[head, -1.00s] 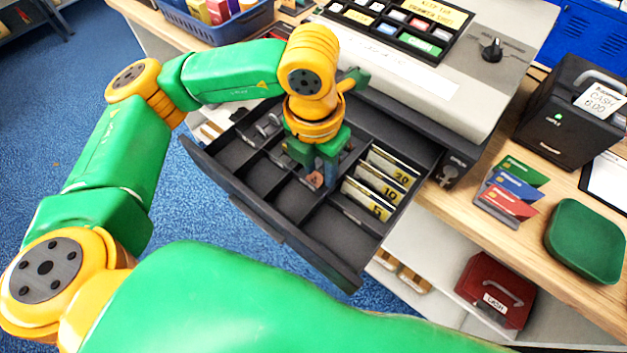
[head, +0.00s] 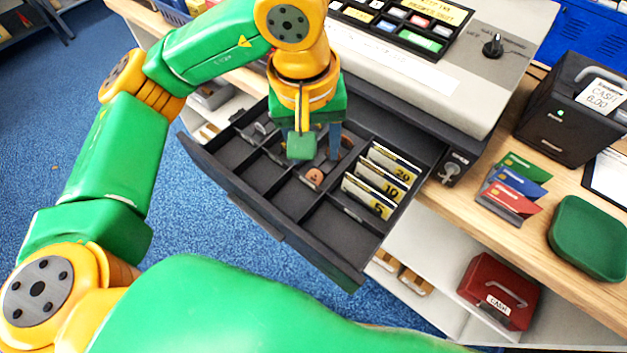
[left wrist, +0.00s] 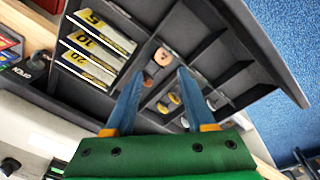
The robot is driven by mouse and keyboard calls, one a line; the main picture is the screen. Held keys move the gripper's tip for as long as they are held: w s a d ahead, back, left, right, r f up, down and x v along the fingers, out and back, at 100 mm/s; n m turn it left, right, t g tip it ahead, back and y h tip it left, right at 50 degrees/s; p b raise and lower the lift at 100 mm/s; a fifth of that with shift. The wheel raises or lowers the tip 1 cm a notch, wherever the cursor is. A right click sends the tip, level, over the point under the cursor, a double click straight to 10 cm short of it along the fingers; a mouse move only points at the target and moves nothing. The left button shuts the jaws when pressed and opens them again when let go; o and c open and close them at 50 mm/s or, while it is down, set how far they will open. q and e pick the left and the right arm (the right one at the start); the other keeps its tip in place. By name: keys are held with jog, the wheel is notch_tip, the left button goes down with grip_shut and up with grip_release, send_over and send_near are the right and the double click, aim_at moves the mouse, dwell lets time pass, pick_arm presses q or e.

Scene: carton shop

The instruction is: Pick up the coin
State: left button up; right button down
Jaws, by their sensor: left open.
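A copper-coloured coin (head: 315,177) sits in a compartment of the open black cash drawer (head: 345,272). In the left wrist view the copper coin (left wrist: 163,57) shows just beyond and between my fingertips. My left gripper (head: 310,157) is above the drawer, pointing down, with its blue fingers apart and nothing between them. In the left wrist view the open left gripper (left wrist: 160,73) shows both fingers. More coins, including a yellowish one (left wrist: 174,98), lie in neighbouring compartments. My right gripper is not in view.
Banknotes (head: 378,180) marked 20, 10 and 5 stand in the drawer right of the coin. Thin dividers separate the compartments. The cash register (head: 440,85) rises behind. Cards (head: 512,185) and a green dish (head: 588,238) are on the counter at right.

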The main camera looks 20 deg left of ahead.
aim_at(314, 177)
pick_arm(q)
jog(key=m, duration=0.8)
jog(key=shift+s+f+m, duration=0.2)
jog(key=shift+f+m, duration=0.1)
jog(key=shift+m, duration=0.1)
jog(key=f, duration=0.2)
jog(key=f+p, duration=0.2)
jog(key=f, duration=0.1)
jog(key=shift+w+a+f, duration=0.25)
jog(key=shift+w+f, duration=0.05)
jog(key=shift+f, duration=0.45)
jog(key=shift+w, duration=0.1)
grip_shut()
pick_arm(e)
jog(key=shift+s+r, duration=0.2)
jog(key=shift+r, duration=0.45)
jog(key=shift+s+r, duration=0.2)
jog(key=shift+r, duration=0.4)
